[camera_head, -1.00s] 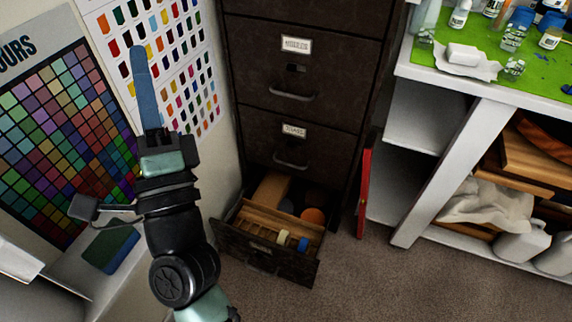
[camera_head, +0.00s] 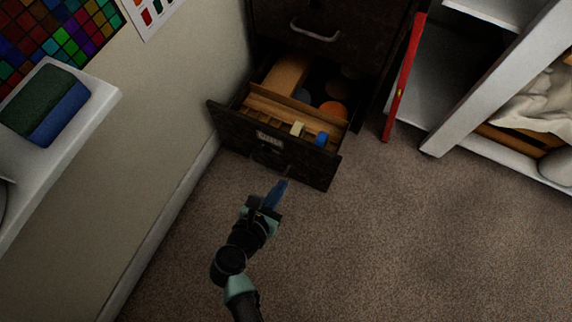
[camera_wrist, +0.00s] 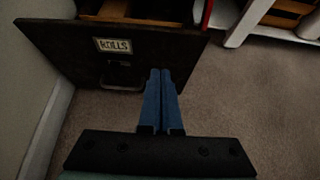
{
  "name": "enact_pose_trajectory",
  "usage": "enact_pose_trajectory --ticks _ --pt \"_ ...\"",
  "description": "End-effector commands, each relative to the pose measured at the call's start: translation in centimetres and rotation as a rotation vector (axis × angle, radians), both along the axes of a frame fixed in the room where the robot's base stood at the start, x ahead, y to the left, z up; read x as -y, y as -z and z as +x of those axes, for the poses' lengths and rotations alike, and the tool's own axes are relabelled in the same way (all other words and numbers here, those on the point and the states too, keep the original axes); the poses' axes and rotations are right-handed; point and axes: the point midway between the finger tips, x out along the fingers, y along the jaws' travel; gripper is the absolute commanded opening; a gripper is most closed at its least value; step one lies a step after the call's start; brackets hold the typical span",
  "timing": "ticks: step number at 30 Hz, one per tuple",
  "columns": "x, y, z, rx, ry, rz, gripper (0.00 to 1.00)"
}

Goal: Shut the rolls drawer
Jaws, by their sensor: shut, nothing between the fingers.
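The rolls drawer (camera_head: 285,158) is the bottom drawer of a dark cabinet and stands pulled out. Wooden dividers, a cream roll, a blue roll and an orange round thing show inside it. In the wrist view its dark front (camera_wrist: 75,50) carries a label reading ROLLS and a handle (camera_wrist: 120,80) below the label. My gripper (camera_head: 280,185) is shut and empty, its blue fingers side by side in the wrist view (camera_wrist: 161,75). The fingertips are just in front of the drawer front, right of the handle. I cannot tell whether they touch it.
The cabinet's upper drawer (camera_head: 335,18) is shut. A red upright thing (camera_head: 403,80) leans right of the cabinet, beside a white shelf unit (camera_head: 490,75). A wall with a white ledge (camera_head: 85,115) bounds the left. Carpet (camera_head: 400,240) in front and to the right is clear.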

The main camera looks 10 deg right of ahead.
Motion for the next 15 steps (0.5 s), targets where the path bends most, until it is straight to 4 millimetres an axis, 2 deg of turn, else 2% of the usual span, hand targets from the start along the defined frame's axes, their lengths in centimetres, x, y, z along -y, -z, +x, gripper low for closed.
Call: enact_pose_trajectory --ticks 12,15 --pt "4.5 4.7 6.3 0.006 0.000 -0.002 0.00" --pt "5.4 4.5 7.6 0.007 0.001 -0.002 0.00"
